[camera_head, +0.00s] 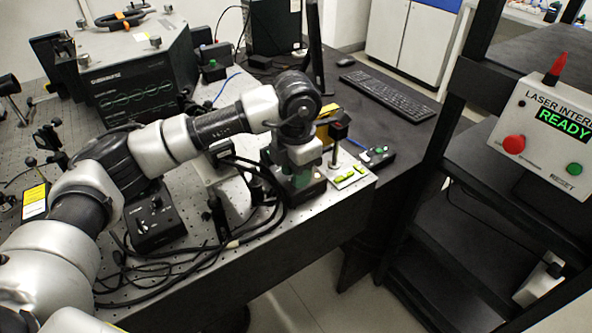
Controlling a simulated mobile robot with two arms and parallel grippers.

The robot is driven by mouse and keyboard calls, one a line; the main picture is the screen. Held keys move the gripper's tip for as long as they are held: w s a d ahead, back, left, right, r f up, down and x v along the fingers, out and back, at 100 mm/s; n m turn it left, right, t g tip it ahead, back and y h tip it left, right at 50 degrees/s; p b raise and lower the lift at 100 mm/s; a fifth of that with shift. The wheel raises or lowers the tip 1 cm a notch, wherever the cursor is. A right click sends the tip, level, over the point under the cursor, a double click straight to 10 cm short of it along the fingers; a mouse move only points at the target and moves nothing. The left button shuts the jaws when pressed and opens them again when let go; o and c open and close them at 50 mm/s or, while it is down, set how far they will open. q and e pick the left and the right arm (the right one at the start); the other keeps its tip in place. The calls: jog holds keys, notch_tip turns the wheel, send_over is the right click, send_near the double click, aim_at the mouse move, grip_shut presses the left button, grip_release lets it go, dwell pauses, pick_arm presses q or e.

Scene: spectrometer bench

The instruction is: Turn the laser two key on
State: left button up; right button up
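My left arm reaches in from the left, across the optical bench. Its wrist bends down near the bench's right corner. My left gripper (303,180) is low there, among dark and green parts beside a white plate with yellow-green labels (348,176). Its fingertips are not clear, so I cannot tell whether it is open, shut or touching anything. No key marked laser two can be made out; it may be hidden behind the wrist or too small to see. My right gripper is not in view.
A black knobbed controller (157,222) and loose black cables (250,225) lie on the bench below my arm. A laser interlock box (545,135) reading READY is on the dark rack at right. A keyboard (386,94) lies on the black desk behind. Floor shows between bench and rack.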

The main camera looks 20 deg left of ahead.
pick_arm(q)
notch_tip(320, 180, up, 11)
jog(key=b, duration=0.1)
jog(key=shift+f, duration=0.2)
